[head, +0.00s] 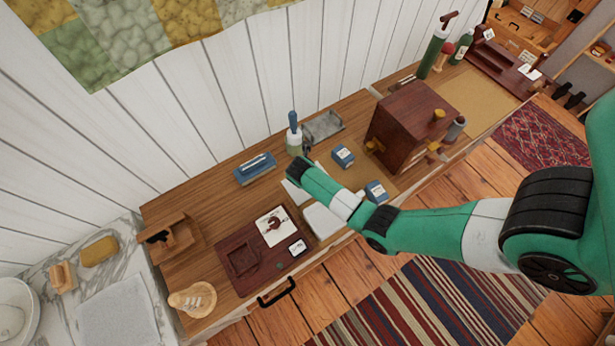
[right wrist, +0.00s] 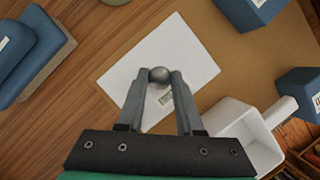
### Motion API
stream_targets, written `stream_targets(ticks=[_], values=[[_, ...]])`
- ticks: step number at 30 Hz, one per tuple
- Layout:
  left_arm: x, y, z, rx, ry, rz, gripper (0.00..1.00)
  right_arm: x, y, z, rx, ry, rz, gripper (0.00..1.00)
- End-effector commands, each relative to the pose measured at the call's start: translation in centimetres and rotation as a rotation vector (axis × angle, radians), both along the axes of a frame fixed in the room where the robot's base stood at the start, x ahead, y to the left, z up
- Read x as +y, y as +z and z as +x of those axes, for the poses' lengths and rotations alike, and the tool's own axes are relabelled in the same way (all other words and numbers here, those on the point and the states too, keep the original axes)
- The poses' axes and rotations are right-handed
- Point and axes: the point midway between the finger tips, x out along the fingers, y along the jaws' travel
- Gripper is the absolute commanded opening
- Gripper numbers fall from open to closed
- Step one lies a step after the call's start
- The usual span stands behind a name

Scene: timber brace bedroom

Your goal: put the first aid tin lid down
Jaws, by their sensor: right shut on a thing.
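The first aid tin lid (right wrist: 195,50) is a flat white rectangle with a round grey knob (right wrist: 159,75) in the right wrist view. My right gripper (right wrist: 158,82) is shut on the knob. In the head view a white edge of the lid (head: 293,192) shows beside my right gripper (head: 300,163), which hides part of it. The lid looks level over the wooden counter; I cannot tell whether it touches. A white open container (right wrist: 243,128), perhaps the tin, stands close by at the lower right in the wrist view. My left gripper is out of view.
Two blue boxes (head: 343,156) (head: 376,191) stand right of the lid, before a dark wooden cabinet (head: 408,125). A blue block (head: 255,168) lies to the left. A bottle (head: 293,140) stands behind. A dark red tray (head: 240,257) lies at front left.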

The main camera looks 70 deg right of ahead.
Motion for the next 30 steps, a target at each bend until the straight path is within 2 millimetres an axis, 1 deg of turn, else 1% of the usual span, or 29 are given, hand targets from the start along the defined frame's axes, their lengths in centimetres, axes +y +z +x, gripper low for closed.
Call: stream_targets(ticks=[1, 2, 6, 7, 14, 18, 20, 25, 30], values=[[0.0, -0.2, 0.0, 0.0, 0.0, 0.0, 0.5, 0.0, -0.3, 0.0, 0.001, 0.0, 0.0, 0.0], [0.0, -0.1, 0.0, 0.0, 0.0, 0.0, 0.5, 0.0, -0.2, 0.0, 0.001, 0.0, 0.0, 0.39], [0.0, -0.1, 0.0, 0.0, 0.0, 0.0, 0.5, 0.0, -0.2, 0.0, 0.001, 0.0, 0.0, 0.64], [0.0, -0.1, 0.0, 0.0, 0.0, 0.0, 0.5, 0.0, -0.2, 0.0, 0.001, 0.0, 0.0, 0.65], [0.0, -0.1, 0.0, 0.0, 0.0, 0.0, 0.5, 0.0, -0.1, 0.0, 0.001, 0.0, 0.0, 0.65], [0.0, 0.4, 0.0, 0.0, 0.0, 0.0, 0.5, 0.2, 0.8, 0.0, 0.0, 0.001, 0.0, 0.65], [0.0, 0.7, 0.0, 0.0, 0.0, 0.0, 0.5, 0.5, 1.7, 0.0, -0.002, 0.002, -0.001, 0.65], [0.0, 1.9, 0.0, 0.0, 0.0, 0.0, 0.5, 2.1, 5.5, -0.2, -0.003, 0.003, -0.001, 0.65], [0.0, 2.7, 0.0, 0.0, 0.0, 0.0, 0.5, 3.6, 9.1, -0.5, -0.003, 0.002, 0.0, 0.65]])
